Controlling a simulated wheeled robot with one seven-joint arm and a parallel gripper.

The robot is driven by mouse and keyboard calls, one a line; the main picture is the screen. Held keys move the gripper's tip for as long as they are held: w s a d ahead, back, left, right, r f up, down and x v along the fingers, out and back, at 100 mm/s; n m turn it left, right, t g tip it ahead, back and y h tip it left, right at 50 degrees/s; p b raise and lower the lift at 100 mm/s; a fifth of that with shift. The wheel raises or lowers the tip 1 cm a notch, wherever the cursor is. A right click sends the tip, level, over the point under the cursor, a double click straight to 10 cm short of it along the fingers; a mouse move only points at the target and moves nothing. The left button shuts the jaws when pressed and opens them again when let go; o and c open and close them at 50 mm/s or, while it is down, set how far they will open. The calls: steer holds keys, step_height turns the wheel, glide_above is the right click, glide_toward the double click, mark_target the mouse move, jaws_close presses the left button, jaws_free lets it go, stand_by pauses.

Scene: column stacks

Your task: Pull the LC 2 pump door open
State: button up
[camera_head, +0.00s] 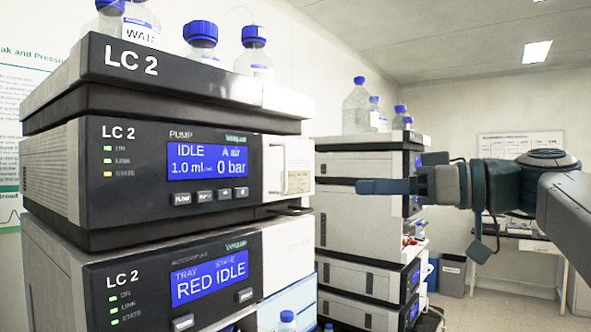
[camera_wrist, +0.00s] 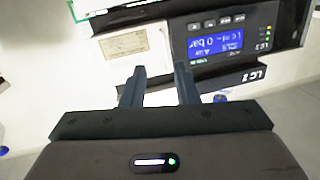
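The LC 2 pump unit (camera_head: 170,170) is the middle-upper box of the near stack, with a blue display reading IDLE and 0 bar. Its white door (camera_head: 300,166) is at the right of the display and looks closed, with an upright bar handle (camera_head: 285,171). In the wrist view, turned upside down, the door (camera_wrist: 124,44) with a paper label lies ahead of the fingers, beside the display (camera_wrist: 215,44). My gripper (camera_head: 395,174) is open and empty, to the right of the handle and apart from it. Its two fingers (camera_wrist: 158,86) also show in the wrist view.
Blue-capped bottles (camera_head: 201,40) stand on top of the near stack. A lower LC 2 unit (camera_head: 170,280) shows RED IDLE. A second instrument stack (camera_head: 350,235) with bottles stands behind. A grey bin (camera_head: 452,275) is at the far right.

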steer(key=w+a+r+p, duration=0.1)
steer(key=w+a, duration=0.1)
steer(key=a, duration=0.4)
steer(key=w+a+r+n+p, duration=0.1)
steer(key=w+a+p, duration=0.1)
steer(key=a, duration=0.4)
steer(key=shift+w+r+y+p, duration=0.25)
steer(key=shift+w+y+p, duration=0.05)
steer(key=shift+w, duration=0.55)
steer(key=shift+c, duration=0.2)
jaws_close()
